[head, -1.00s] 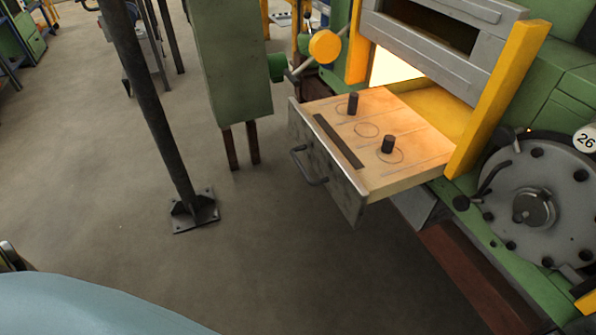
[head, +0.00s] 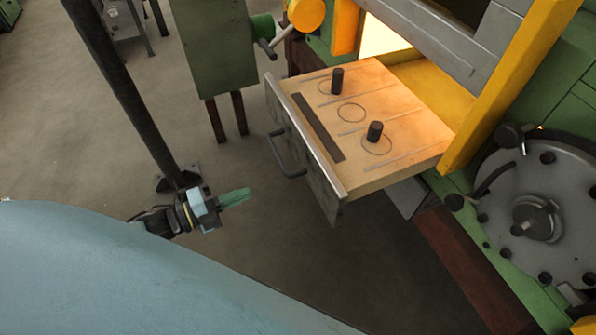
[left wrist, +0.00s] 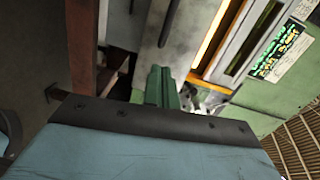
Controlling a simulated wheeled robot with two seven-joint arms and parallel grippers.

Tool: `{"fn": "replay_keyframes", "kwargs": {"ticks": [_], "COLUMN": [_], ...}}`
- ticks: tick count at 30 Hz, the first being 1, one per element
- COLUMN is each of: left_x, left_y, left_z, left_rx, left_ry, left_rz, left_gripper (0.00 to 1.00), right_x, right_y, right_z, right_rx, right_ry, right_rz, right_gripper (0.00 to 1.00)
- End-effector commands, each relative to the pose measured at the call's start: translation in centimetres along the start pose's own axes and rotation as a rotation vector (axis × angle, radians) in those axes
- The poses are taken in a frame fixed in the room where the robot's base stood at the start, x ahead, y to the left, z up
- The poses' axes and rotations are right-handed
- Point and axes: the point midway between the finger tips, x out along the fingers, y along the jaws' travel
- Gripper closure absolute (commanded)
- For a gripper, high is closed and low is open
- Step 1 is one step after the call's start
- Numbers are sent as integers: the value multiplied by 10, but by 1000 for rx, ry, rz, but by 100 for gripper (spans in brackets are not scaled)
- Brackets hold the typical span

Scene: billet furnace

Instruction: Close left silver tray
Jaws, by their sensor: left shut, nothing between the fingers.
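The silver tray (head: 330,195) is a drawer pulled out of the furnace, with a grey metal front and a dark bar handle (head: 285,155). Its pale, orange-lit top (head: 375,95) carries two dark upright billets, (head: 337,81) and (head: 375,131). My left gripper (head: 235,197) has green fingers, shut and empty. It is to the left of the tray front and below the handle in the head view, apart from it. The fingers also show in the left wrist view (left wrist: 160,88), with a grey panel beyond them. My right gripper is not in view.
The furnace opening (head: 385,38) glows behind the tray, between yellow posts (head: 510,85). A dark post (head: 125,90) stands on the floor near my left gripper. A green box on legs (head: 215,45) stands behind. A round grey hatch (head: 530,210) is at right.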

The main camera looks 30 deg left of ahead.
Motion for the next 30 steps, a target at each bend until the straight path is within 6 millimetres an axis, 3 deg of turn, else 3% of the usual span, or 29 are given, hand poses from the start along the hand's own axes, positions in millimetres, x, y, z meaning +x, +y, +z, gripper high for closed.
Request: {"fn": "replay_keyframes", "kwargs": {"ticks": [3,8,21,30], "left_x": [4,19,106,139], "left_y": [-22,-27,-32,-33], "left_z": [-12,-15,-21,-24], "left_rx": [72,85,83,82], "left_ry": [69,80,77,76], "left_rz": [-51,-64,-63,-59], "left_gripper": [100,100,100,100], "right_x": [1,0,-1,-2], "right_y": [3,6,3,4], "right_z": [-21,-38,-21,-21], "right_rx": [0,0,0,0], "right_ry": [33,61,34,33], "right_rz": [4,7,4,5], "right_gripper": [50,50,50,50]}}
